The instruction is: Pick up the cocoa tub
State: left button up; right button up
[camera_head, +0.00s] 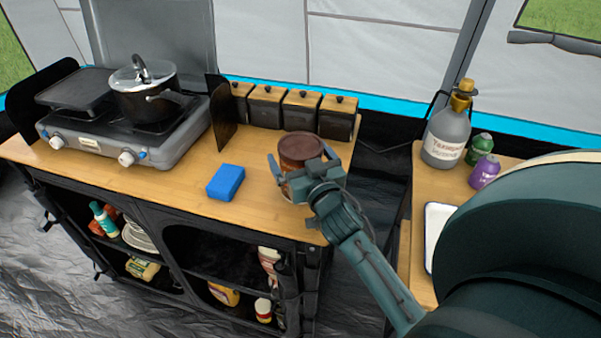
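The cocoa tub (301,147) is a brown round tub with a dark brown lid. It stands upright on the wooden counter, near its right end. My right gripper (298,176) is at the tub's near side, with a finger showing at the tub's left and the other at its right. The gripper's body hides the tub's lower front. I cannot tell whether the fingers touch the tub. My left gripper is not in view.
A blue sponge (226,182) lies left of the tub. Several wooden-lidded canisters (301,108) stand behind it. A gas stove (125,130) with a lidded pot (146,95) is at left. A second table (425,180) at right holds a grey bottle (447,137). A gap separates both tables.

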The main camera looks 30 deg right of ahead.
jog(key=shift+r, duration=0.1)
jog(key=c, duration=1.5)
